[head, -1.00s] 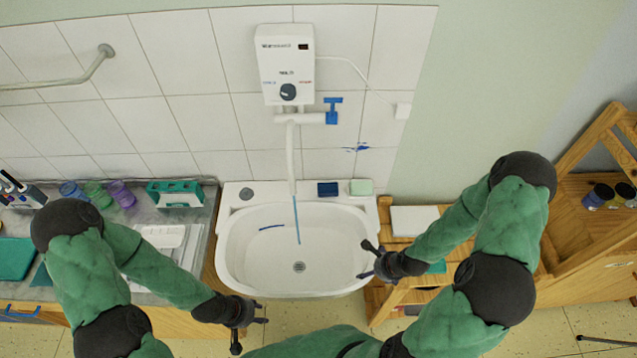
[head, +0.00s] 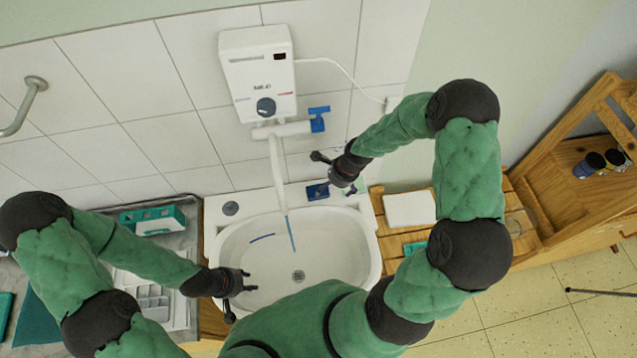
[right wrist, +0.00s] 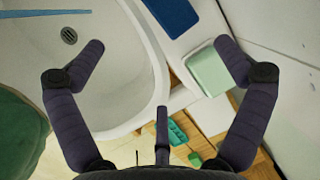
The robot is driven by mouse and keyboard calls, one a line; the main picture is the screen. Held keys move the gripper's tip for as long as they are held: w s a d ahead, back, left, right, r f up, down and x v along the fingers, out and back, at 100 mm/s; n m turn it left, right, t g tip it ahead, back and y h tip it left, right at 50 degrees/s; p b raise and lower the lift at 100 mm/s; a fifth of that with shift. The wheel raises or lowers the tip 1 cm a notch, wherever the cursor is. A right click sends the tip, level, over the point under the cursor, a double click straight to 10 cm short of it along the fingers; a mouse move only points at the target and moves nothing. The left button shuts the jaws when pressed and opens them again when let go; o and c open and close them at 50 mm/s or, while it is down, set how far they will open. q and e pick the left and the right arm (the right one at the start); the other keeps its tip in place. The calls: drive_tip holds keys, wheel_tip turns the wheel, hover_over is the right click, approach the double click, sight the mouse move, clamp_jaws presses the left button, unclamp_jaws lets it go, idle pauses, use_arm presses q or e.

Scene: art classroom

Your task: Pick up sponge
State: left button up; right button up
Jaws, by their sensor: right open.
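Two blocks lie on the sink's back rim: a dark blue one (head: 318,191) and a pale green one (head: 350,189), mostly covered by my right gripper in the head view. I cannot tell for sure which is the sponge. My right gripper (head: 328,172) is open and empty above that rim corner. In the right wrist view, the pale green block (right wrist: 209,71) lies beside the right-hand finger, inside the spread fingers, and the blue block (right wrist: 174,15) lies farther ahead. My left gripper (head: 240,299) is open and empty over the sink's left front edge.
The white sink (head: 370,250) has a spout and a thin blue streak of water. A water heater (head: 259,75) hangs on the tiled wall close behind. A wooden shelf (head: 395,240) with a white box (head: 409,209) stands right of the sink. Trays stand on the left counter.

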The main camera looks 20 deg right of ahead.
drive_tip(key=f, duration=0.1)
drive_tip(key=w+a+f, duration=0.1)
drive_tip(key=w+f, duration=0.1)
drive_tip(key=f, duration=0.1)
drive_tip(key=shift+a+b, duration=0.3)
drive_tip(key=shift+w+x, duration=0.15)
drive_tip(key=shift+x, duration=1.45)
drive_tip(key=shift+w+x, duration=0.15)
drive_tip(key=shift+x, duration=1.45)
drive_tip(key=shift+a+r, duration=0.1)
drive_tip(key=shift+r, duration=0.05)
drive_tip(key=c, duration=0.9)
drive_tip(key=shift+c, duration=0.2)
